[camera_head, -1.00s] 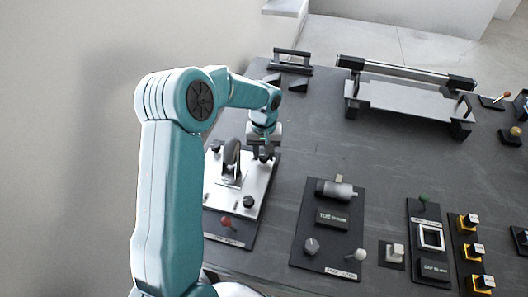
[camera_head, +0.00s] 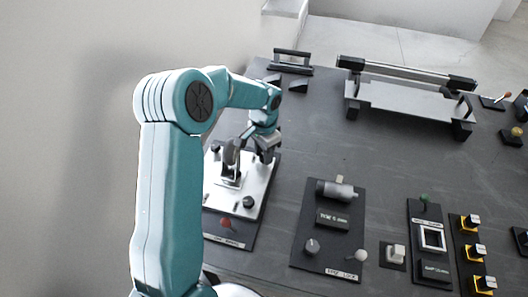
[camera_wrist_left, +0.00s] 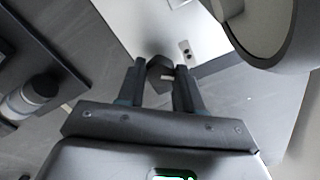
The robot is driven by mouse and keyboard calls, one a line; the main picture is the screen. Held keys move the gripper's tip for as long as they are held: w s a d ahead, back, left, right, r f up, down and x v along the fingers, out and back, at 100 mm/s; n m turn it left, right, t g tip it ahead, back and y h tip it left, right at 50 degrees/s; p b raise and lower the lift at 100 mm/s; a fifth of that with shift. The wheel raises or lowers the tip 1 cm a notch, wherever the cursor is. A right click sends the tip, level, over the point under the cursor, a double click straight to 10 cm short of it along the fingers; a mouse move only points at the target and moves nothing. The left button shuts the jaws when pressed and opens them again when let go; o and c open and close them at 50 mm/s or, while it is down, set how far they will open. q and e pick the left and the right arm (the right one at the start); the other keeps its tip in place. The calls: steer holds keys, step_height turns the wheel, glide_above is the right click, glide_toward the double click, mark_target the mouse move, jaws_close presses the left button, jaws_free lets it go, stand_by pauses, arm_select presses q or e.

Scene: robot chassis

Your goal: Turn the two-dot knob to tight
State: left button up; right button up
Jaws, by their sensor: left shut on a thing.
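The silver plate (camera_head: 258,188) on a dark base at the left of the bench carries dark knobs near its corners. My left gripper (camera_head: 266,156) points down at the plate's upper right corner. In the left wrist view, the left gripper (camera_wrist_left: 157,70) is shut on a dark knob (camera_wrist_left: 160,66), with a finger on either side. Two small dark dots (camera_wrist_left: 186,49) show on the plate beside this knob. In the head view my gripper hides the knob. Another dark knob (camera_head: 248,202) sits at the lower right corner. My right gripper is not in view.
A dark upright rounded part (camera_head: 230,153) stands on the plate close left of my gripper. A red knob (camera_head: 226,222) is on the base below. A panel with a grey cylinder (camera_head: 336,190) lies to the right, with bare bench between.

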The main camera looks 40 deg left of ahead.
arm_select(q)
steer(key=shift+w+r+m, duration=0.1)
steer(key=shift+m, duration=1.8)
steer(key=o, duration=1)
steer(key=shift+o, duration=0.2)
step_height(320, 180, up, 16)
steer(key=shift+r+p, duration=0.15)
steer(key=shift+p, duration=0.15)
